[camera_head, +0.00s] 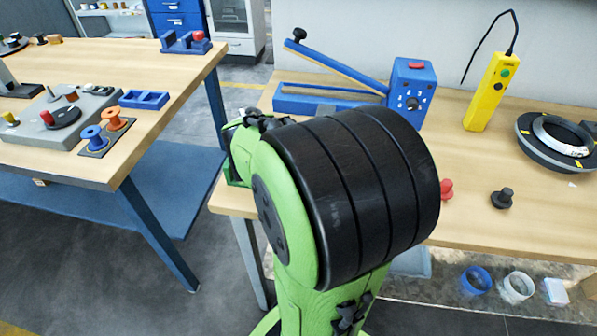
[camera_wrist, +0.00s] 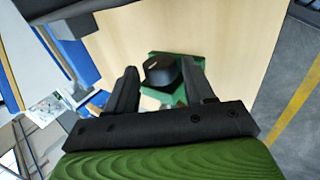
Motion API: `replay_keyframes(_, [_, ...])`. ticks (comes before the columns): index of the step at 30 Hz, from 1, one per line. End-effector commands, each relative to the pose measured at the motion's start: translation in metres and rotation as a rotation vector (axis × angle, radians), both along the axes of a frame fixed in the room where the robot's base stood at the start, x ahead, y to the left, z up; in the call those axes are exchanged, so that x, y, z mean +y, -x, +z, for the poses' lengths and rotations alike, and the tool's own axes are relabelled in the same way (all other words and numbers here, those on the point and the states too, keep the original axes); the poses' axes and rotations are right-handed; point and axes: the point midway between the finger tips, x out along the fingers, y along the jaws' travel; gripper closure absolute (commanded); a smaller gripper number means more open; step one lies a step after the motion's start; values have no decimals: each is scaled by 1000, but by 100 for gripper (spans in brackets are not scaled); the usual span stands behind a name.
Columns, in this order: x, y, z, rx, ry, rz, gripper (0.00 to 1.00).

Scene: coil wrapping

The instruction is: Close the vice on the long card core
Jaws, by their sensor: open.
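My gripper (camera_wrist: 162,70) is open in the wrist view, one dark finger on each side of a black rounded knob (camera_wrist: 158,69). The knob stands in front of a green fixture (camera_wrist: 184,97) on the wooden bench, which looks like the vice. Contact between fingers and knob cannot be told. In the head view, part of a green fixture (camera_head: 236,172) shows at the near left corner of the right bench. My black and green arm hides most of it and nearly all of the gripper. I cannot make out the long card core in either view.
The right bench (camera_head: 480,205) holds a blue sealer (camera_head: 411,92) with a raised lever, a yellow pendant (camera_head: 487,92) and a black ring (camera_head: 556,158). The left bench (camera_head: 100,68) holds a grey fixture, spools and a blue block with a red knob (camera_head: 186,42). A floor gap separates the benches.

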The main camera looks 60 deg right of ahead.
Motion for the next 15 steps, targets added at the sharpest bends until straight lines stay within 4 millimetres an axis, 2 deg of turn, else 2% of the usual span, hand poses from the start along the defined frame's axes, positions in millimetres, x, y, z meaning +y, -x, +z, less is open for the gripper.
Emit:
replay_keyframes(5, [2,1,5,0,-1,1,47])
replay_keyframes(15, [27,11,47,-1,-1,2,47])
